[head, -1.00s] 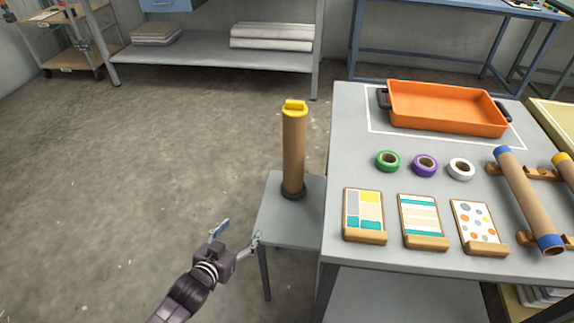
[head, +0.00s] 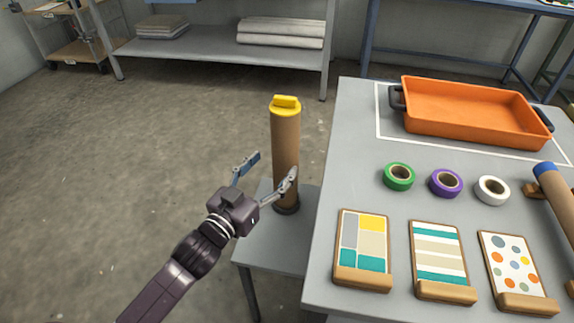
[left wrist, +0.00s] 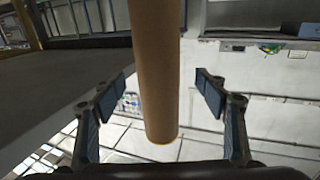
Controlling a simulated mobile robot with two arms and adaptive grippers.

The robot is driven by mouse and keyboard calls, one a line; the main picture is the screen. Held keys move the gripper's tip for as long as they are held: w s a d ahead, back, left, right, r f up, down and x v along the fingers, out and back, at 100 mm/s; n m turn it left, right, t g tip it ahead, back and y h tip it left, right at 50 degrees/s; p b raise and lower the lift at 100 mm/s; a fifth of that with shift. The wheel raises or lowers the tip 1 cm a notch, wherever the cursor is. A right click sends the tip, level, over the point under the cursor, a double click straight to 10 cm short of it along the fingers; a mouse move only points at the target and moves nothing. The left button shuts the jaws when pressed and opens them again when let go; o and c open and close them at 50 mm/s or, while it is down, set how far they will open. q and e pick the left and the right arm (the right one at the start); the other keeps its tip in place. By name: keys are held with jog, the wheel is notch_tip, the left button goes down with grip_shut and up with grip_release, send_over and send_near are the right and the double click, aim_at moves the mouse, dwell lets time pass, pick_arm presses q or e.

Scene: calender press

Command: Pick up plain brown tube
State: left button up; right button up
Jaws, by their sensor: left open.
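The plain brown tube (head: 285,140) with a yellow cap stands upright on a dark round base on a small grey stand. My left gripper (head: 268,172) is open beside the tube's lower half, with its right finger overlapping the tube in the head view. In the left wrist view the tube (left wrist: 157,65) shows between the two open fingers of my left gripper (left wrist: 164,85), with a gap on each side. The tube's other end lies outside that view. My right gripper is not in view.
Right of the stand (head: 262,247) is a grey table (head: 350,130) with an orange tray (head: 470,112), several tape rolls and pattern cards. A blue-ended tube (head: 556,195) lies at its right edge. A shelf (head: 200,52) stands behind; the floor at left is clear.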

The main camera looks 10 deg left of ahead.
pick_arm(q)
jog(key=x, duration=0.5)
jog(key=shift+w+d+b, duration=0.25)
jog(key=shift+w+b, duration=0.05)
jog(key=shift+w, duration=0.05)
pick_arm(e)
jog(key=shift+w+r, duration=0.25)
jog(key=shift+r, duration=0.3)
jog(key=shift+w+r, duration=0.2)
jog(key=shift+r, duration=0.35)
pick_arm(q)
jog(key=c, duration=1.2)
jog(key=shift+c, duration=0.7)
jog(key=shift+r, duration=0.15)
